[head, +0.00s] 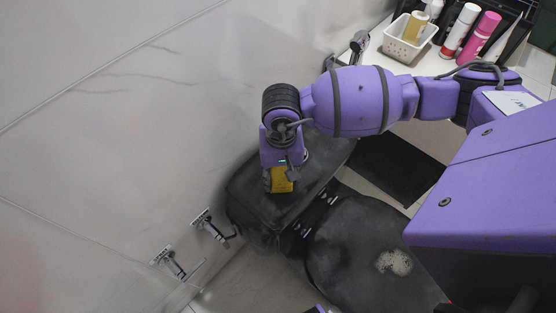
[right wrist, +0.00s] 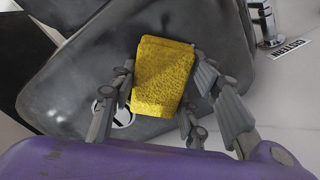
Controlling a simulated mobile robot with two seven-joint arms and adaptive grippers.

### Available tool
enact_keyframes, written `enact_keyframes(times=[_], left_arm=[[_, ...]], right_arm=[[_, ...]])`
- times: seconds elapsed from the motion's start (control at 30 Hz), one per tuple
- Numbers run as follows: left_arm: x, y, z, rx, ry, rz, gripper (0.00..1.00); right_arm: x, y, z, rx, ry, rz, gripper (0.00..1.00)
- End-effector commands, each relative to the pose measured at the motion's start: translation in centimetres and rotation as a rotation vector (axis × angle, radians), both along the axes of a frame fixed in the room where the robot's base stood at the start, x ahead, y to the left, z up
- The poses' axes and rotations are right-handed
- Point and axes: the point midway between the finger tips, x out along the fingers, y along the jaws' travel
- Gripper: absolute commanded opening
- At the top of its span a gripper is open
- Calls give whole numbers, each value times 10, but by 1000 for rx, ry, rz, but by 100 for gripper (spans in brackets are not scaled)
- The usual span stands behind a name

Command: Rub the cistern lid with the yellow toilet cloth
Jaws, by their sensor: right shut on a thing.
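My right gripper (head: 281,172) is shut on the yellow toilet cloth (head: 280,181), a folded, sponge-like block. In the right wrist view the cloth (right wrist: 163,76) sits between the fingers of the right gripper (right wrist: 160,92). The dark cistern lid (head: 325,152) lies under the gripper, against the wall; it also shows in the right wrist view (right wrist: 85,60). The cloth is over the lid, at or very near its surface; I cannot tell whether they touch. A round flush button (right wrist: 122,115) is partly hidden by a finger. My left gripper is not in view.
The dark toilet seat cover (head: 360,250) is in front of the cistern. Two metal wall fittings (head: 172,262) (head: 212,228) stick out at the left. A white counter (head: 385,60) holds a basket (head: 409,38) and bottles (head: 480,35). A "CISTERN" label (right wrist: 290,48) is on the wall.

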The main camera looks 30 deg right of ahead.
Motion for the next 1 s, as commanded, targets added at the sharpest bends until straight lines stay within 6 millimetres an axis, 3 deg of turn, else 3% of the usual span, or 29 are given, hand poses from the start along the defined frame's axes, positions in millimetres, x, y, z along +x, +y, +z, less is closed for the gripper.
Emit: enact_keyframes(times=[1.0], left_arm=[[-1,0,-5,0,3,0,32]], right_arm=[[-22,66,1,1,-4,2,22]])
